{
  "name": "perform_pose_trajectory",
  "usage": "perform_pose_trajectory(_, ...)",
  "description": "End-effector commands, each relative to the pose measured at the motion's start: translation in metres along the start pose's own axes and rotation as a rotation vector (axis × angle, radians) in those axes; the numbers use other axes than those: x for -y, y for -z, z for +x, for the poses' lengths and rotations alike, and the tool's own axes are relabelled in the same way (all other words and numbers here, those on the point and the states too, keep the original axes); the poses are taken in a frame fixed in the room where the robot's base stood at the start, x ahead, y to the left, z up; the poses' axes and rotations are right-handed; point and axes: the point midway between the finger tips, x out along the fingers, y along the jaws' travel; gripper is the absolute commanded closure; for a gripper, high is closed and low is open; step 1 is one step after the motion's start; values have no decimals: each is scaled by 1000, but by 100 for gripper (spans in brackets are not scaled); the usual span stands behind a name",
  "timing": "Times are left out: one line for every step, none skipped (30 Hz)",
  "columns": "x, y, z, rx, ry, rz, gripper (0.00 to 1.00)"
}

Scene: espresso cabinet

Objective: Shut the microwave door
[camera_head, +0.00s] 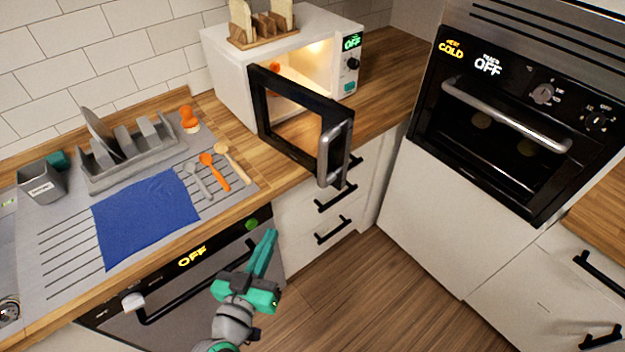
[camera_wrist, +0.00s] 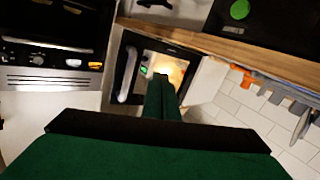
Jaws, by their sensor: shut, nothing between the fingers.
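The white microwave (camera_head: 232,75) stands on the wooden counter in the corner, its inside lit. Its black-framed door (camera_head: 290,90) is open, swung out over the counter's front edge, with a grey handle (camera_head: 335,153) at its free end. The microwave also shows in the wrist view (camera_wrist: 205,80), with the door (camera_wrist: 128,70) at its left side. My green gripper (camera_head: 268,250) is shut and empty, in front of the dishwasher and below and left of the door handle. It touches neither door nor handle. In the wrist view my fingers (camera_wrist: 161,98) point toward the microwave.
A toast rack (camera_head: 262,35) stands on the microwave. A dish rack (camera_head: 130,155), blue cloth (camera_head: 145,218) and several utensils lie on the drainer at left. An oven (camera_head: 520,110) stands at right. The floor (camera_head: 350,280) between is clear.

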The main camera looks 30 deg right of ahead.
Motion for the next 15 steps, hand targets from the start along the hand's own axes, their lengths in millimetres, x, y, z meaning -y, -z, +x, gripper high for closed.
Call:
perform_pose_trajectory(-6, 17, 4, -16, -55, 40, 100)
perform_pose_trajectory(-10, 24, 6, -22, -86, 61, 100)
perform_pose_trajectory(-16, 32, 7, -30, -125, 86, 100)
perform_pose_trajectory(-20, 38, 7, -36, -150, 104, 100)
perform_pose_trajectory(-24, 43, 7, -40, -172, 121, 100)
perform_pose_trajectory(-28, 48, 7, -45, -199, 139, 100)
perform_pose_trajectory(-30, 51, 7, -48, -214, 152, 100)
perform_pose_trajectory(-32, 54, 7, -51, -228, 162, 100)
perform_pose_trajectory(-34, 56, 7, -53, -240, 172, 100)
perform_pose_trajectory(-36, 58, 7, -55, -248, 177, 100)
perform_pose_trajectory(-37, 58, 8, -56, -254, 181, 100)
perform_pose_trajectory(-38, 59, 10, -57, -259, 185, 100)
perform_pose_trajectory(-39, 60, 12, -57, -262, 186, 100)
perform_pose_trajectory(-40, 60, 14, -57, -262, 186, 100)
perform_pose_trajectory(-41, 60, 18, -57, -263, 185, 100)
